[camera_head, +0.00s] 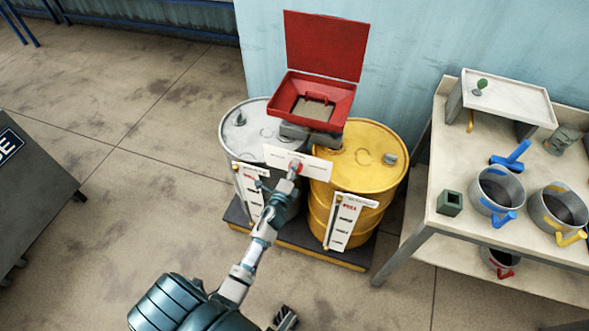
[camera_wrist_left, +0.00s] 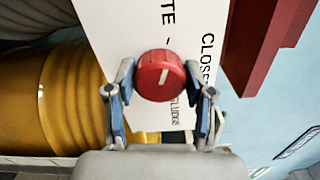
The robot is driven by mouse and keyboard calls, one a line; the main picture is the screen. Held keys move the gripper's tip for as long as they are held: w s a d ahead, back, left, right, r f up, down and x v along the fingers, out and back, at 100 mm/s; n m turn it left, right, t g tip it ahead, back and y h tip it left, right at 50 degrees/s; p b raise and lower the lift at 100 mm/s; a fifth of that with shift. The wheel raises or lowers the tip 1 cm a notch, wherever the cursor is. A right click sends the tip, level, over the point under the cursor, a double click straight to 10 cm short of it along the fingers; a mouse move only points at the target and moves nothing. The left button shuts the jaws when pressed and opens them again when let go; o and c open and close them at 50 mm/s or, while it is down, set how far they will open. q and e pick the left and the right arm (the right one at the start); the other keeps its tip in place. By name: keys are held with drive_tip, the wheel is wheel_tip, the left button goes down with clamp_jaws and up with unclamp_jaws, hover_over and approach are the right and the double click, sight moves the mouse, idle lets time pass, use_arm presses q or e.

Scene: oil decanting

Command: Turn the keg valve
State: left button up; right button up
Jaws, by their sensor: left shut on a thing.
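The keg valve is a round red knob (camera_wrist_left: 160,75) with a white line mark, on a white label plate (camera_head: 318,163) between the grey drum (camera_head: 236,136) and the yellow drum (camera_head: 357,165). In the head view the knob (camera_head: 296,164) is partly covered by my left gripper (camera_head: 293,172). In the left wrist view my left gripper (camera_wrist_left: 160,80) has one finger on each side of the knob and is shut on it. A dark piece at the bottom edge of the head view may be my right gripper (camera_head: 285,319); its fingers cannot be made out.
A red funnel box with a raised lid (camera_head: 325,45) stands above the drums. White gauge panels (camera_head: 346,222) hang at their fronts. A table (camera_head: 455,228) with pots (camera_head: 497,190) is on the right. A dark panel (camera_head: 30,195) stands at left. The floor between is clear.

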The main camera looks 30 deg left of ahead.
use_arm(q)
drive_tip(key=shift+a+f, duration=0.15)
drive_tip(key=shift+f, duration=0.05)
idle(0.3)
drive_tip(key=o, duration=1.1)
drive_tip(key=shift+s, duration=0.1)
drive_tip(key=shift+c, duration=0.2)
drive_tip(key=shift+o, duration=0.5)
drive_tip(key=shift+r, duration=0.1)
drive_tip(key=v, duration=1.2)
drive_tip(key=shift+a, duration=0.1)
